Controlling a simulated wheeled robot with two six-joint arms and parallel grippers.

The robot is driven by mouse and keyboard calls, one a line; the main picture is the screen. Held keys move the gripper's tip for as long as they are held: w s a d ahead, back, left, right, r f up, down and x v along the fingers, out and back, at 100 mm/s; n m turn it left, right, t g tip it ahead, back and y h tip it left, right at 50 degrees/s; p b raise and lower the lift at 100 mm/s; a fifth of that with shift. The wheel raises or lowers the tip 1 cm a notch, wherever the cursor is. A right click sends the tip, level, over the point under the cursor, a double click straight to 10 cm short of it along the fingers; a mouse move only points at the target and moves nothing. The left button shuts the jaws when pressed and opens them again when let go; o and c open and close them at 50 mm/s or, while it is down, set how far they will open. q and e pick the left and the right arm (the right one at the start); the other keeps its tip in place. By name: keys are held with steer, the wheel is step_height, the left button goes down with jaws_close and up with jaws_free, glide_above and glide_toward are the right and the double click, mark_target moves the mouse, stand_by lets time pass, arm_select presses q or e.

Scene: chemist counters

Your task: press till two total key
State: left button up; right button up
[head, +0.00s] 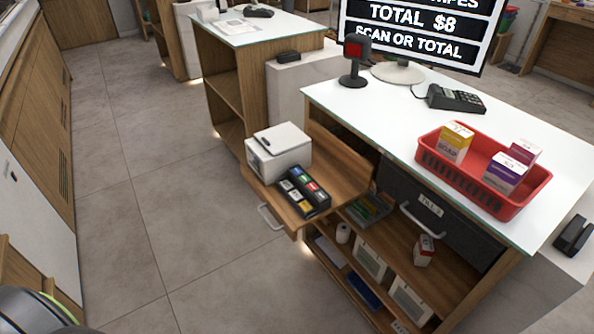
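A black key unit (303,192) with several coloured keys lies on a pulled-out wooden shelf (343,172) at the counter's left end. The key labels are too small to read, so I cannot tell which is the total key. A dark drawer (440,218) with a grey handle and a label, apparently "TILL 2", sits shut under the counter top. The screen (415,30) on the counter reads "TOTAL $8" and "SCAN OR TOTAL", with its top line cut off. Neither of my grippers is in view.
A white printer-like box (279,151) stands beside the key unit. The white counter top (385,112) holds a scanner (354,62), a card terminal (455,98) and a red basket (468,180) with three boxes. The floor (180,200) left of the shelf is clear.

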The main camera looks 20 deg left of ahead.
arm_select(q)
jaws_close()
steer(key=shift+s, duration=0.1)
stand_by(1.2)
